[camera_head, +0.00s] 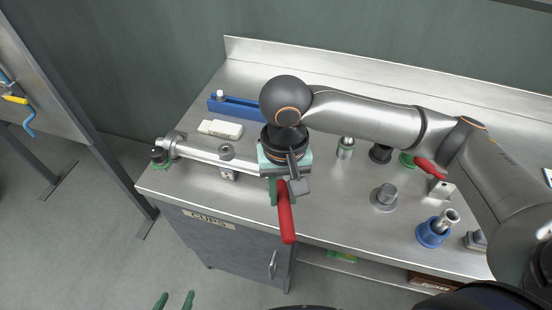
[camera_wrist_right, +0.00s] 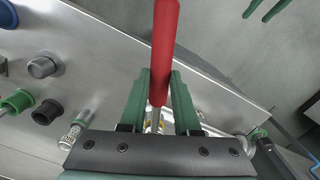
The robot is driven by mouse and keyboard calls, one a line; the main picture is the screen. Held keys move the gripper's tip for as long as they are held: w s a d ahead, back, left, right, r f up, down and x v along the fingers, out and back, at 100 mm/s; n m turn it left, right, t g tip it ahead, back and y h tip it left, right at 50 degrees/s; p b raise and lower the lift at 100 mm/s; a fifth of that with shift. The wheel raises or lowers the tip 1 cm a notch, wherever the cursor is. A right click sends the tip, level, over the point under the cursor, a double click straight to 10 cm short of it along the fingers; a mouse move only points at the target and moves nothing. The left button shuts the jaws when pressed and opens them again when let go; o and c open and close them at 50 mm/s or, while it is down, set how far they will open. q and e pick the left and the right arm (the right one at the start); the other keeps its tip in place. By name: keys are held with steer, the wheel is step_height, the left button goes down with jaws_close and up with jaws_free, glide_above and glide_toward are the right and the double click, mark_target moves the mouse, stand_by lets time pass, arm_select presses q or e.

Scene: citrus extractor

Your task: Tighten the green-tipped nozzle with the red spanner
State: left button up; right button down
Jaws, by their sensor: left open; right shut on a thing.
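The red spanner (camera_head: 286,215) has its red handle pointing toward the front edge of the bench; the handle also shows in the right wrist view (camera_wrist_right: 164,45). My right gripper (camera_head: 281,191) is shut on the spanner, its green fingers on either side in the wrist view (camera_wrist_right: 161,85). The spanner's head is mostly hidden by the gripper. A dark nozzle with a green ring (camera_head: 158,156) sits at the left end of a metal pipe (camera_head: 200,152), apart from the spanner. My left gripper (camera_head: 175,301) is open and empty at the bottom edge, off the bench.
A blue rack (camera_head: 235,107) and a white block (camera_head: 220,128) lie behind the pipe. A grey stepped knob (camera_head: 384,197), a blue cup (camera_head: 430,234) and another red handle (camera_head: 430,168) stand to the right. Bare bench (camera_head: 335,205) lies right of the spanner.

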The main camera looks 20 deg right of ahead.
steer(key=shift+r, duration=0.6)
stand_by(0.3)
steer(key=shift+r, duration=3.25)
steer(key=w+d+f+n, duration=0.2)
steer(key=d+f, duration=0.3)
steer(key=d, duration=0.3)
steer(key=shift+w+d+f, duration=0.2)
steer(key=shift+w+d, duration=0.1)
